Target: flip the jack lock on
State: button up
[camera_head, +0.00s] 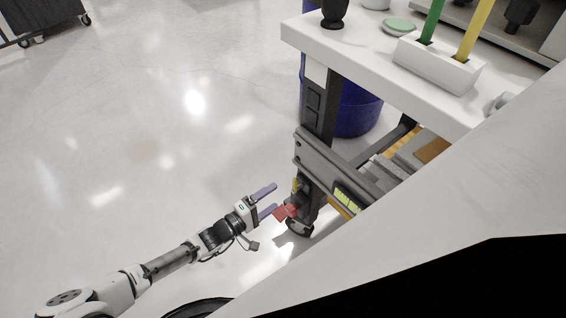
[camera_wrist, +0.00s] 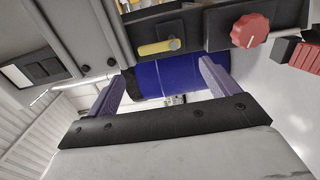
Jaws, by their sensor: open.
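The jack parts sit low on the workbench leg by the caster. In the wrist view a yellow handle (camera_wrist: 158,47) lies sideways on a dark plate, with a red knob (camera_wrist: 250,30) and a red ribbed piece (camera_wrist: 303,56) to its right. In the head view the yellow part (camera_head: 296,186) is small, and a red part (camera_head: 286,211) shows below it. I cannot tell for sure which is the jack lock. My gripper (camera_head: 272,199) is open and empty, with its purple fingers pointing toward the leg. In the wrist view my gripper (camera_wrist: 161,84) has the yellow handle beyond its fingertips, apparently untouched.
The white bench top (camera_head: 375,60) overhangs at the upper right. A blue bin (camera_head: 357,108) stands behind the leg (camera_head: 320,105). A caster (camera_head: 300,228) is at the leg's foot. The floor (camera_head: 150,140) to the left is clear.

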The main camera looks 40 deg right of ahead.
jog(key=a, duration=0.6)
jog(key=shift+s+p, duration=0.25)
jog(key=shift+p, duration=0.1)
jog(key=shift+a, duration=0.1)
